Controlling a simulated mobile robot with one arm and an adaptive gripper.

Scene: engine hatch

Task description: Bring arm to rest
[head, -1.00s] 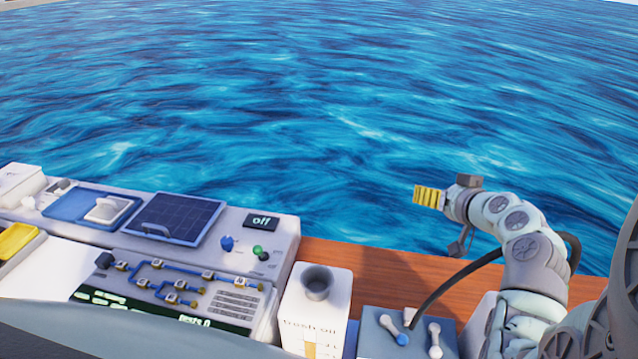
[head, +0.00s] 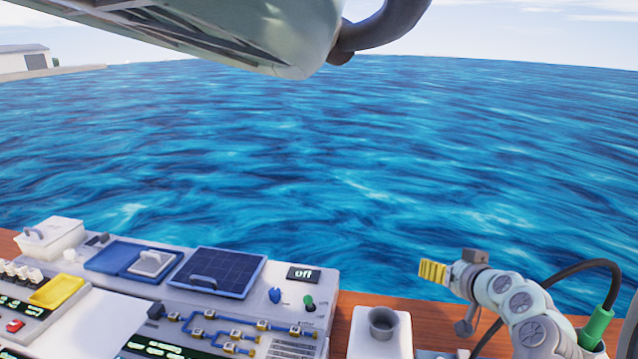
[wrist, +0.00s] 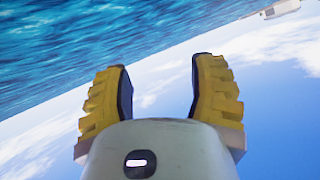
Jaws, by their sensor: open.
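My gripper shows in the head view (head: 433,272) at the right, at the end of my folded arm, with its yellow fingers pointing left. It is raised over the far edge of the wooden deck, with water behind it. In the wrist view my gripper (wrist: 160,95) has its two yellow fingers spread wide apart. Nothing is between them; only sky and water show beyond.
A control console with an "off" display (head: 303,274), a dark hinged panel (head: 217,270) and a blue tray (head: 103,259) fills the lower left. A white box (head: 50,240) sits far left.

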